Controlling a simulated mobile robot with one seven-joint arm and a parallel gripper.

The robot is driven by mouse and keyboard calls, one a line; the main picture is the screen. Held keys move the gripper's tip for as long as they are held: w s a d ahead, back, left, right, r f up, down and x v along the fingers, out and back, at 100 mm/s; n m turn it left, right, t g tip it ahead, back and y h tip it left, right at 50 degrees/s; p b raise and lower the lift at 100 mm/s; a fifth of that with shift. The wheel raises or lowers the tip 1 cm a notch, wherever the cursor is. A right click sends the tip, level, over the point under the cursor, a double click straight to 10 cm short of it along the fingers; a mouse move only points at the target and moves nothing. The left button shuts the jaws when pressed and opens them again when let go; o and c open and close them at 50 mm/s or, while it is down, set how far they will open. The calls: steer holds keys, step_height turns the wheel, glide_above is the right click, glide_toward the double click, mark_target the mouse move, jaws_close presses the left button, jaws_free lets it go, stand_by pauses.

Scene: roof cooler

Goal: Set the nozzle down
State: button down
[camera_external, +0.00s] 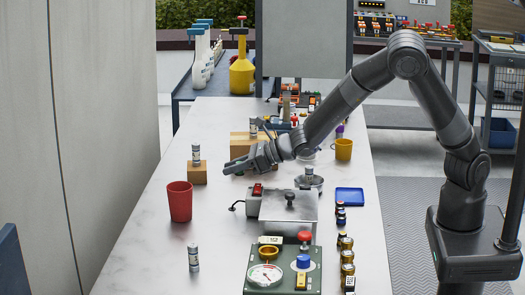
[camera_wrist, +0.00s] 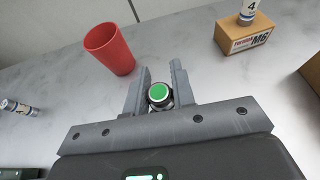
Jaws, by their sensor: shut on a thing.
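My gripper (camera_external: 232,167) reaches out low over the white table, just right of the cardboard box that bears a small canister. In the wrist view my gripper (camera_wrist: 161,72) has its two fingers closed on a small dark round piece with a bright green top, which I take to be the nozzle (camera_wrist: 159,93). The nozzle sits between the fingers near their base. In the external view I cannot make the nozzle out. Whether it touches the table is not clear.
A red cup (camera_external: 179,201) stands front left of my gripper. The small cardboard box (camera_external: 197,175) is left of it, a larger box (camera_external: 240,143) behind. A grey device with a metal plate (camera_external: 288,206) is in front. Bare table (camera_external: 150,240) lies at the left front.

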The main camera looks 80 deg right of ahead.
steer(key=w+a+r+m+h, duration=0.3)
steer(key=w+a+r, duration=0.55)
steer(key=r, duration=0.35)
steer(key=m+g+h, duration=0.2)
steer(key=m+h, duration=0.2)
glide_above(171, 232)
step_height(171, 232, down, 11)
steer(key=shift+h, duration=0.4)
step_height(171, 232, down, 10)
steer(key=shift+r, duration=0.15)
steer(key=c, duration=1.2)
jaws_free()
